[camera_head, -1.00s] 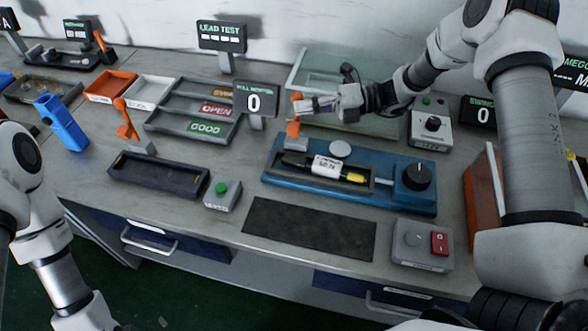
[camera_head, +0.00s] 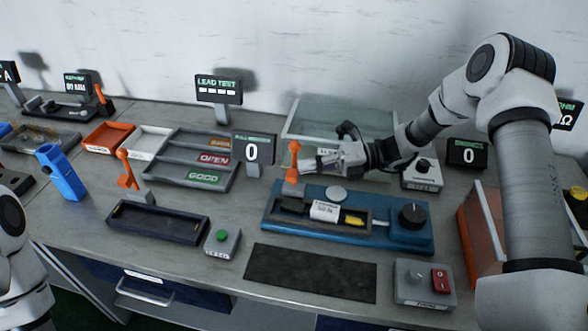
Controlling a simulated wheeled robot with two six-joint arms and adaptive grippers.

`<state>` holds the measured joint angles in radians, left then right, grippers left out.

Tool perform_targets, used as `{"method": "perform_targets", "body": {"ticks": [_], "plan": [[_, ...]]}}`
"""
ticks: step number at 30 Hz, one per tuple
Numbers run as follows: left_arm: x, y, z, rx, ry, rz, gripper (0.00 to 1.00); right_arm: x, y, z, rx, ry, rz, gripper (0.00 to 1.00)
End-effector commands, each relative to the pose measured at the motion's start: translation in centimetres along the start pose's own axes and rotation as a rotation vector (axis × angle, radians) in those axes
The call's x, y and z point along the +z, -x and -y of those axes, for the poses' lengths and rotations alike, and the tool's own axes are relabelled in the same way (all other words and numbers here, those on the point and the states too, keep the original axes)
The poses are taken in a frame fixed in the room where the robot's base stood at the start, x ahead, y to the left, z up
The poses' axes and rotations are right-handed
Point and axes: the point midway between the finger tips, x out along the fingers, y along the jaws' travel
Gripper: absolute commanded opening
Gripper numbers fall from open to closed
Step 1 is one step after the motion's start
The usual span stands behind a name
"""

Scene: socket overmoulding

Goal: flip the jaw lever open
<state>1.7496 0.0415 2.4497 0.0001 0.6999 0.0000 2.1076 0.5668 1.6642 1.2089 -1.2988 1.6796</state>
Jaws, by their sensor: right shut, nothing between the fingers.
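The blue pull fixture (camera_head: 277,224) stands on the bench right of centre, with a black and yellow lead (camera_head: 325,211) carrying a white label lying in its tray. The orange jaw lever (camera_head: 294,160) stands upright on a grey block at the fixture's back left. My right gripper (camera_head: 306,164) is shut, with its fingertips right beside the lever on its right side; I cannot tell whether they touch. Its fingers hold nothing. My left arm (camera_head: 12,225) shows at the left edge, its gripper out of the frame.
A second orange lever (camera_head: 125,168) stands behind a dark tray (camera_head: 155,231) on the left. A counter display (camera_head: 252,150) stands just left of the jaw lever. A clear-walled box (camera_head: 335,122) is behind. A dark mat (camera_head: 310,272) in front is bare.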

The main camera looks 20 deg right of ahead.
Motion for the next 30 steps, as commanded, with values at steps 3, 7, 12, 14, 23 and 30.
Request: {"method": "perform_targets", "body": {"ticks": [3, 7, 12, 14, 23, 30], "plan": [[0.0, -0.7, 0.0, 0.0, -0.001, 0.0, 0.92, -0.1, 3.1, 0.4, 0.001, 0.0, 0.005, 0.0], [0.0, -0.9, 0.0, 0.0, -0.002, 0.0, 0.92, -0.1, 5.5, 0.4, 0.0, -0.001, 0.003, 0.0], [0.0, -0.9, 0.0, 0.0, -0.002, 0.0, 0.92, -0.1, 7.1, 0.4, 0.0, -0.002, 0.0, 0.0], [0.0, -0.9, 0.0, 0.0, -0.001, 0.0, 0.92, -0.1, 7.2, 0.4, -0.001, -0.002, -0.002, 0.0], [0.0, -0.9, 0.0, 0.0, -0.002, 0.0, 0.92, -0.1, 7.2, 0.4, -0.001, -0.003, -0.003, 0.0], [0.0, -0.9, 0.0, 0.0, -0.002, 0.0, 0.92, -0.1, 7.2, 0.4, -0.001, -0.003, -0.003, 0.0]]}}
